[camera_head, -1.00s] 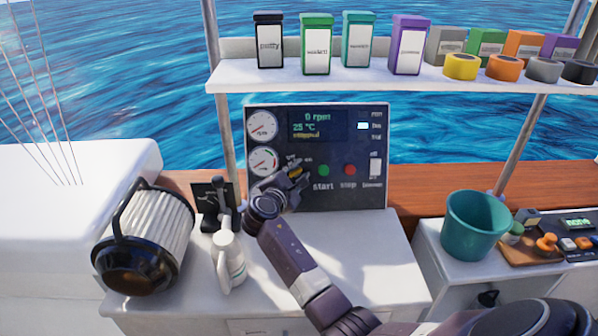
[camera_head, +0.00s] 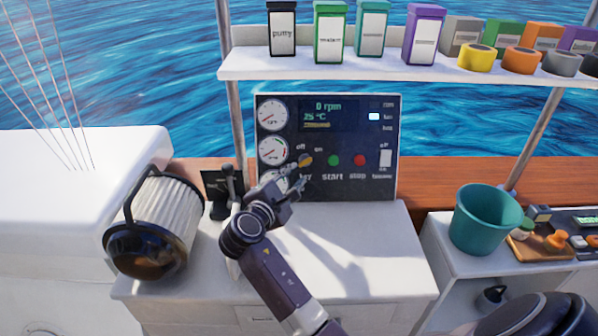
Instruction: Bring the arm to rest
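My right arm comes in from the bottom, and its dark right gripper (camera_head: 285,175) is in front of the lower left of the control panel (camera_head: 345,190). Its fingers look spread, with nothing between them. The orange-yellow key (camera_head: 305,160) on the panel shows just above and right of the fingertips; whether one finger touches it I cannot tell. The panel screen (camera_head: 332,113) reads 0 rpm and 25 °C. My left gripper is not in view.
A large filter (camera_head: 165,220) lies at left. A teal bucket (camera_head: 480,222) stands at right. A shelf (camera_head: 400,72) with boxes and tape rolls hangs above.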

